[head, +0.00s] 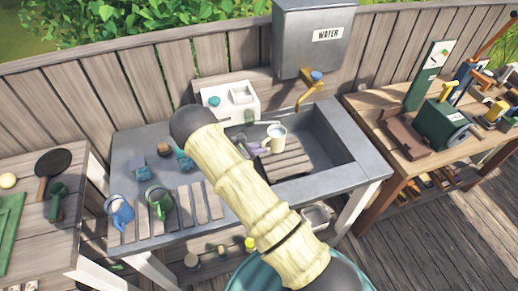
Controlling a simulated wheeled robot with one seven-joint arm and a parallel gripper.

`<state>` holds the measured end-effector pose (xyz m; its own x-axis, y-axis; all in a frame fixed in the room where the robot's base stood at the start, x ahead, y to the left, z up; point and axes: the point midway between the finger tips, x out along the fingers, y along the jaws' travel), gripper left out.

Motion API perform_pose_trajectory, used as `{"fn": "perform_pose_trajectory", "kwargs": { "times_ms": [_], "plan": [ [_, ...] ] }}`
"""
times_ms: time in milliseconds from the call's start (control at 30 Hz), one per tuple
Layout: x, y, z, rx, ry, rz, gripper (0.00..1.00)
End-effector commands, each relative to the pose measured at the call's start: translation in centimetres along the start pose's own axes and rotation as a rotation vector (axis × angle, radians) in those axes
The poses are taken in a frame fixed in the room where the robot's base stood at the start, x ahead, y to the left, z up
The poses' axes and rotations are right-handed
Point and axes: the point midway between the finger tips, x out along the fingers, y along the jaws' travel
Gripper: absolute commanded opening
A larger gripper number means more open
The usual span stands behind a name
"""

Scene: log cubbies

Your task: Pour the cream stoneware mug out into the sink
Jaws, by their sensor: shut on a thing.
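The cream stoneware mug (278,139) is small in the head view, over the left part of the grey sink (340,140). It looks upright, with its rim facing up; what is inside is too small to tell. My gripper (264,146) is shut on the mug at its left side. My pale arm hides much of the gripper and the counter in front of it. How high the mug is above the wooden slats (282,166) in the sink cannot be told.
A brass tap (309,92) under the grey water tank (313,38) reaches over the sink's back. A white box (230,101) stands behind. A workbench with tools (440,125) is at right.

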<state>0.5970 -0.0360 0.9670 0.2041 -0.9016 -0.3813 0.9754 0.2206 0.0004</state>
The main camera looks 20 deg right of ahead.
Motion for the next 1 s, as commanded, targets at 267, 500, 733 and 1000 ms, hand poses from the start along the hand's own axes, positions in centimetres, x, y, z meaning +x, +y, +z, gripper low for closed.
{"fn": "perform_pose_trajectory", "kwargs": {
  "times_ms": [267, 500, 733, 1000],
  "plan": [
    [0.5, -0.3, -0.8, 0.034, 0.005, 0.014, 0.0],
    [0.5, -1.3, -0.4, 0.173, 0.036, 0.072, 0.0],
    [0.6, -2.1, -0.2, 0.3, 0.063, 0.124, 0.0],
    [0.6, -2.3, -0.3, 0.344, 0.072, 0.143, 0.0]
  ]
}}
